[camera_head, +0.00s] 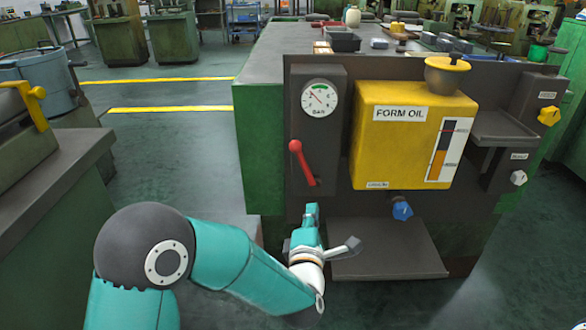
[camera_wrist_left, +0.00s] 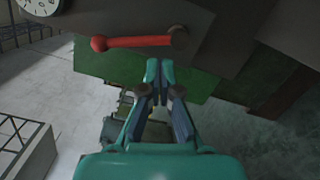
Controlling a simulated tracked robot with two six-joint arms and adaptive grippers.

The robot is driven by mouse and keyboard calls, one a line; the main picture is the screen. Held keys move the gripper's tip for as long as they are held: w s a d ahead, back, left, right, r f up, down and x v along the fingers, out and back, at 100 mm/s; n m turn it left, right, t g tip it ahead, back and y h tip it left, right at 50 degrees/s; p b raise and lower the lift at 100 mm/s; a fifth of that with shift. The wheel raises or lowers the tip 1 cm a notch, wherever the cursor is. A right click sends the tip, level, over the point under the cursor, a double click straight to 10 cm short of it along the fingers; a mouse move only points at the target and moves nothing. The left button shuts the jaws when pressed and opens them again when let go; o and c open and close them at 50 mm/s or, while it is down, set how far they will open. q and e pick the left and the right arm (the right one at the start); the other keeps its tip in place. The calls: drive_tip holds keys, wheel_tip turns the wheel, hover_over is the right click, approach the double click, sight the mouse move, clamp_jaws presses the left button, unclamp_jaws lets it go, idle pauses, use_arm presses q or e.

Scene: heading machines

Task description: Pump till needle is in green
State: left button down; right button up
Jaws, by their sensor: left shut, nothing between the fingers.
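A round white gauge marked BAR (camera_head: 319,99) sits on the dark panel with a green arc at its top. Its thin needle seems to point up and left of the green, but it is small. Below it a red pump lever (camera_head: 302,162) slants, its knob at the upper left. My left gripper (camera_head: 312,210) is below the lever's lower end, apart from it. In the wrist view, its shut, empty fingertips (camera_wrist_left: 159,68) are just below the lever's red bar (camera_wrist_left: 140,42). The gauge's edge (camera_wrist_left: 38,5) shows at the top left there. My right gripper is not in view.
A yellow FORM OIL tank (camera_head: 400,150) stands right of the gauge, with a blue knob (camera_head: 402,210) below. A grey shelf (camera_head: 388,250) juts out beneath it. Yellow (camera_head: 549,115) and white (camera_head: 518,177) knobs are at far right. Open floor lies left of the machine.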

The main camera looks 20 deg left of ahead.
sight(306, 168)
use_arm(q)
drive_tip(key=s+a+r+n+y, duration=0.1)
drive_tip(key=s+a+r+n, duration=0.15)
drive_tip(key=a, duration=0.55)
drive_tip(key=shift+m, duration=0.35)
drive_tip(key=shift+w+d+r, duration=0.1)
drive_tip(key=shift+w+r, duration=0.3)
drive_tip(key=shift+w, duration=1.55)
drive_tip(key=shift+w+d+r, duration=0.15)
drive_tip(key=shift+w+r, duration=0.2)
drive_tip(key=shift+w, duration=1.6)
drive_tip(key=shift+w+d+r, duration=0.1)
drive_tip(key=shift+w+r, duration=0.3)
drive_tip(key=shift+w, duration=1.55)
drive_tip(key=d+m, duration=0.1)
drive_tip(key=d+r+m, duration=0.1)
drive_tip(key=w+d+m, duration=0.1)
drive_tip(key=d, duration=0.1)
drive_tip(key=shift+r, duration=0.4)
drive_tip(key=shift+a, duration=0.1)
